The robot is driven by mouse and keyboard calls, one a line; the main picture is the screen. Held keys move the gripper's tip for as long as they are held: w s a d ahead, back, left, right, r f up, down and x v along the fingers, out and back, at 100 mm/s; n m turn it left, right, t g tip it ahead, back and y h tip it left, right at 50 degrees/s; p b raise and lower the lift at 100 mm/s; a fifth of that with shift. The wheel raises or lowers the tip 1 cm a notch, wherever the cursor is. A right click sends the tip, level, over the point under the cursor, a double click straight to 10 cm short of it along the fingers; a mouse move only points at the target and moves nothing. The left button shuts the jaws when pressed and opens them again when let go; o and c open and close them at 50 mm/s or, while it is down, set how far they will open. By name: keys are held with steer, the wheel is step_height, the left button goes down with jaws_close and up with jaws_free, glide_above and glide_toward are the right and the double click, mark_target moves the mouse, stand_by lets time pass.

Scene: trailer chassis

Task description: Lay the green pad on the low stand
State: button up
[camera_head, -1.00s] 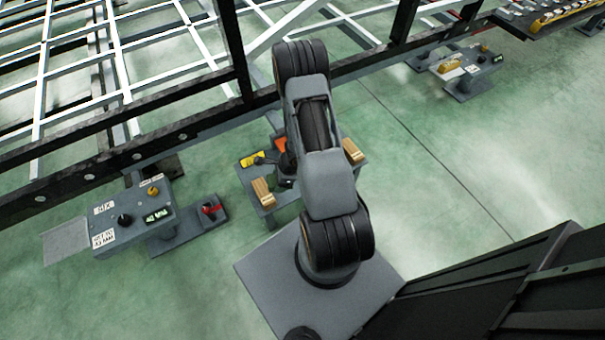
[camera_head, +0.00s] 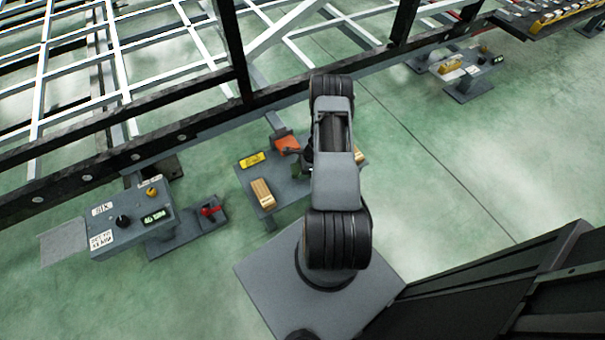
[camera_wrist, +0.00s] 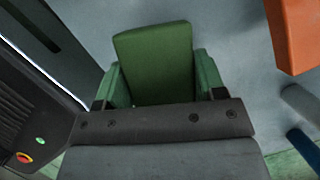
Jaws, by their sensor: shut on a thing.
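The green pad (camera_wrist: 153,45) is a flat-topped green block, held between the two green-lined fingers of my gripper (camera_wrist: 160,82) in the wrist view. It sits above a grey surface, and I cannot tell how far above. In the head view my arm hides the pad and most of my gripper. A low grey stand (camera_head: 247,181) is just left of my arm, partly hidden by it. I cannot tell for sure whether this is the stand the task names.
A grey control box (camera_head: 130,215) stands left. The black chassis rail (camera_head: 215,117) runs behind.

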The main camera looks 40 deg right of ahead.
steer(key=shift+w+d+f, duration=0.1)
steer(key=shift+d+f, duration=0.25)
steer(key=shift+f, duration=0.1)
steer(key=shift+f+b, duration=0.7)
steer(key=shift+f, duration=0.65)
steer(key=shift+f, duration=0.2)
steer(key=o, duration=1)
steer(key=shift+a, duration=0.1)
steer(key=shift+o, duration=0.2)
steer(key=shift+r, duration=0.1)
